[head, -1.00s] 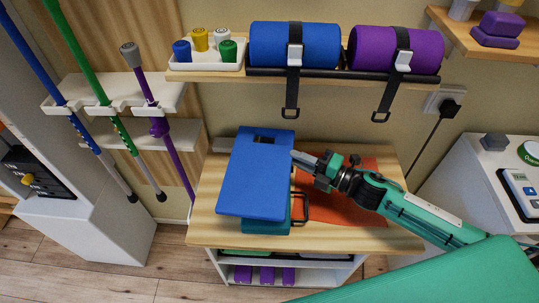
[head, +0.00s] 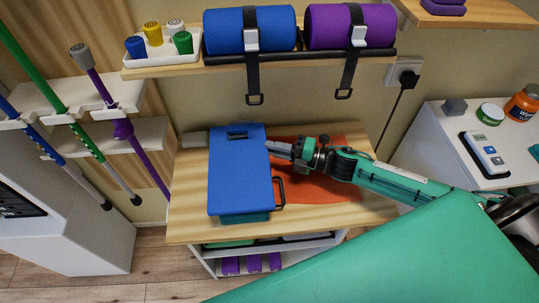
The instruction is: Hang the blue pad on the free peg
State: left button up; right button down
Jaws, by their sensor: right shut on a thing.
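The blue pad (head: 237,178) is a flat rectangle with a slot near its far edge, in the middle of the head view. My right gripper (head: 273,150) is shut on the pad's right edge, near the slotted end. Something dark shows in the slot; I cannot tell whether it is a peg. A short grey-beige block (head: 194,139) sticks out left of the pad at the wall; the pad may hide more of it. No clearly free peg can be made out. My left gripper is not in view.
The pad is over a wooden cabinet top (head: 188,215), partly covering a teal box (head: 246,216) with a dark handle. An orange sheet (head: 330,190) lies to the right. Above, a shelf holds blue (head: 225,38) and purple (head: 320,27) rolls with hanging straps. A green padded surface (head: 390,260) fills the front right.

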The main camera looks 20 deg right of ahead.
notch_tip(320, 180, down, 4)
jog(key=shift+r, duration=0.1)
jog(key=shift+f+p, duration=0.3)
jog(key=shift+p, duration=0.1)
jog(key=shift+f, duration=0.2)
jog(key=c, duration=1.8)
grip_release()
jog(key=shift+f, duration=0.2)
jog(key=o, duration=0.4)
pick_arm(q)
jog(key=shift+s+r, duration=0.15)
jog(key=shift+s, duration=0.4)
pick_arm(e)
jog(key=shift+o, duration=0.2)
